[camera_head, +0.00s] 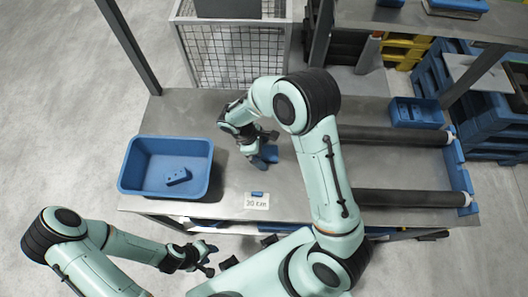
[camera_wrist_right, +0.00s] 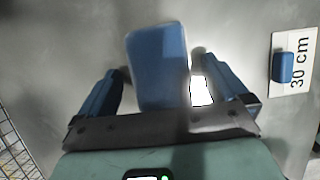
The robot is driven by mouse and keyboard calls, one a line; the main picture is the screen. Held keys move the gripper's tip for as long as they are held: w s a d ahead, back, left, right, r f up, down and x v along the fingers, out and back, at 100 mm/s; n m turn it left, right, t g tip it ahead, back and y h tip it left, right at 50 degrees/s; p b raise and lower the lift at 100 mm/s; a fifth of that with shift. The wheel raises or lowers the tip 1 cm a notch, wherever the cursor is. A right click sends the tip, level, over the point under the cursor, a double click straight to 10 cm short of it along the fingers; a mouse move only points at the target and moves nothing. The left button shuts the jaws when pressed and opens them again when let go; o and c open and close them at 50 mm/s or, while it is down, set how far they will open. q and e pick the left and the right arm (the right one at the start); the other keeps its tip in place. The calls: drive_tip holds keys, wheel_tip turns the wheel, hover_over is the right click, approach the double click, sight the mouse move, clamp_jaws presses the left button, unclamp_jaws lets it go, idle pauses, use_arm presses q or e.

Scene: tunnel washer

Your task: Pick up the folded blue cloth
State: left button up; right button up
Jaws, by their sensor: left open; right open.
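The folded blue cloth (camera_head: 268,153) is a small blue block shape on the grey table, partly hidden by my right gripper in the head view. In the right wrist view the cloth (camera_wrist_right: 157,62) lies between the two fingers and reaches past their tips. My right gripper (camera_head: 258,146) is open above the cloth; its fingers (camera_wrist_right: 165,80) show a gap on each side of it. Contact with the cloth cannot be told. My left gripper (camera_head: 209,258) is open and empty, off the table's front edge.
A blue bin (camera_head: 130,172) with a small blue piece (camera_head: 177,176) inside stands left on the table. A "30 cm" card (camera_head: 257,203) with a small blue item lies near the front edge. Dark rollers (camera_head: 410,198) and a small blue tray (camera_head: 417,122) are right. A wire cage (camera_head: 235,55) stands behind.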

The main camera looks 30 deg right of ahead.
use_arm(q)
drive_tip(key=shift+s+f, duration=0.1)
drive_tip(key=shift+s, duration=0.05)
use_arm(e)
drive_tip(key=shift+f, duration=0.2)
drive_tip(key=c, duration=1.1)
drive_tip(key=shift+o, duration=0.2)
drive_tip(key=shift+r, duration=0.1)
